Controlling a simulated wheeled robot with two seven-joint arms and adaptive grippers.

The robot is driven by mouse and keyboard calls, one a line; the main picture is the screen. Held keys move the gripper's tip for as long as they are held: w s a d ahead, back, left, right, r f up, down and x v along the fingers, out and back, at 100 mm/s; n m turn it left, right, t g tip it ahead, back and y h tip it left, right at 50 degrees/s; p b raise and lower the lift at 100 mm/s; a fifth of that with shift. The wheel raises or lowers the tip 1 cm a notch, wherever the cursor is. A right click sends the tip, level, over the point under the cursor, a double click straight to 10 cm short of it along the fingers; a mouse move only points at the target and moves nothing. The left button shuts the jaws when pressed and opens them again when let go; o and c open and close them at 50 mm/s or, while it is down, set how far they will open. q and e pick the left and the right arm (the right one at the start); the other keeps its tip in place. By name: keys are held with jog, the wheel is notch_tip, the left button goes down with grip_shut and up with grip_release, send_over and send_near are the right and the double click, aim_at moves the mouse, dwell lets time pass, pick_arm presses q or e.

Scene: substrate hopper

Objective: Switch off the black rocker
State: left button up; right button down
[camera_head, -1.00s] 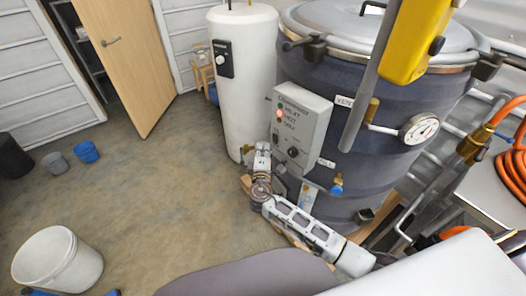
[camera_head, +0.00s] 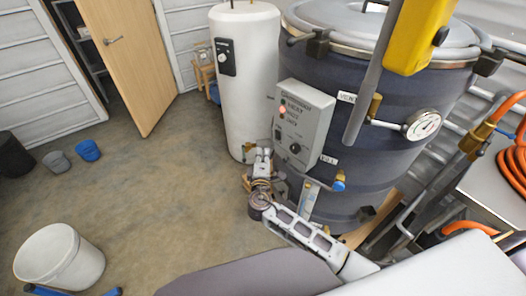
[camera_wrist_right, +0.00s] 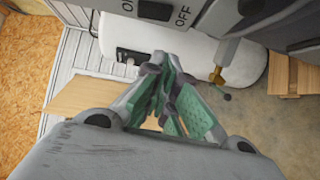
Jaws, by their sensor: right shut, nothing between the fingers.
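The black rocker (camera_head: 278,134) is on the left part of the grey control box (camera_head: 316,103), on the side of the dark drum. In the right wrist view the rocker (camera_wrist_right: 155,11) is at the top edge, between the ON and OFF labels; which side is pressed in cannot be told. My right gripper (camera_head: 262,153) is below and left of the rocker in the head view, apart from it. In the wrist view its green-padded fingers (camera_wrist_right: 162,66) are shut and empty, pointing up toward the panel. My left gripper is not in view.
A red lamp (camera_head: 283,109) is lit on the box, and a round black knob (camera_head: 295,148) is right of the rocker. The white cylinder tank (camera_head: 246,85) stands left of the drum (camera_head: 378,110). A blue-handled valve (camera_head: 338,183) is below the box.

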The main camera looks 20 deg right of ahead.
jog(key=v, duration=0.6)
jog(key=shift+s+f+b, duration=0.3)
jog(key=shift+f+b, duration=0.1)
jog(key=shift+b, duration=0.05)
jog(key=shift+f, duration=0.1)
